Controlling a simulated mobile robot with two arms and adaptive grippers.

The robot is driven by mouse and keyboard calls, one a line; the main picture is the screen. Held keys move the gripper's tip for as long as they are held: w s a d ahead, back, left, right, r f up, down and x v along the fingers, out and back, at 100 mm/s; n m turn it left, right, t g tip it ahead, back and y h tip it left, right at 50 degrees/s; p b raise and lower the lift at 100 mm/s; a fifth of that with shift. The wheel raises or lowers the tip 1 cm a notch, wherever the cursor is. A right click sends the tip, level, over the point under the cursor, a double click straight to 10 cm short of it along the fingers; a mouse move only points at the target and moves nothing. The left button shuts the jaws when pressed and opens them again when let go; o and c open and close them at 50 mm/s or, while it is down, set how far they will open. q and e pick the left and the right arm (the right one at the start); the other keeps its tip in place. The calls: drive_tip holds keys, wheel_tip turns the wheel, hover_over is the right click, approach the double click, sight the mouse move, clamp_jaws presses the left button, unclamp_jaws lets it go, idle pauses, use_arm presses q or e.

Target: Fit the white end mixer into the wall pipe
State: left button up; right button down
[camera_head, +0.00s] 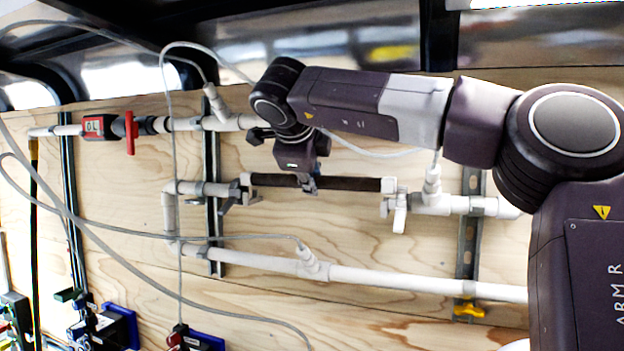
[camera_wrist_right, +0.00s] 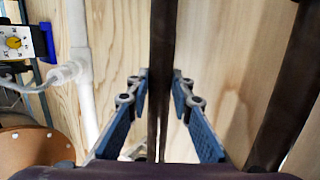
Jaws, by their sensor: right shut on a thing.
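The mixer (camera_head: 350,184) is a dark brown tube with white ends, lying level along the wall. My right gripper (camera_head: 306,184) is over its middle, shut on it. In the right wrist view the dark tube (camera_wrist_right: 161,45) runs between the blue fingers (camera_wrist_right: 158,100). The mixer lies in the gap of the middle wall pipe (camera_head: 455,204), between a left joint with a grey lever (camera_head: 230,206) and a right joint with a white lever (camera_head: 400,218). Its white ends look close to both joints; I cannot tell whether they are seated. My left gripper is out of view.
Other white pipes run above and below (camera_head: 430,285) on the wooden wall (camera_head: 400,250). A red valve (camera_head: 131,132) is at upper left. Loose grey hoses (camera_head: 110,268) hang across the left side. Another dark bar (camera_wrist_right: 290,95) stands at the right in the wrist view.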

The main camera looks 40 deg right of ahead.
drive_tip(key=shift+f+b, duration=1.05)
drive_tip(key=shift+f, duration=0.4)
drive_tip(key=c, duration=1.6)
unclamp_jaws()
drive_tip(key=v, duration=1.2)
drive_tip(key=shift+s, duration=0.1)
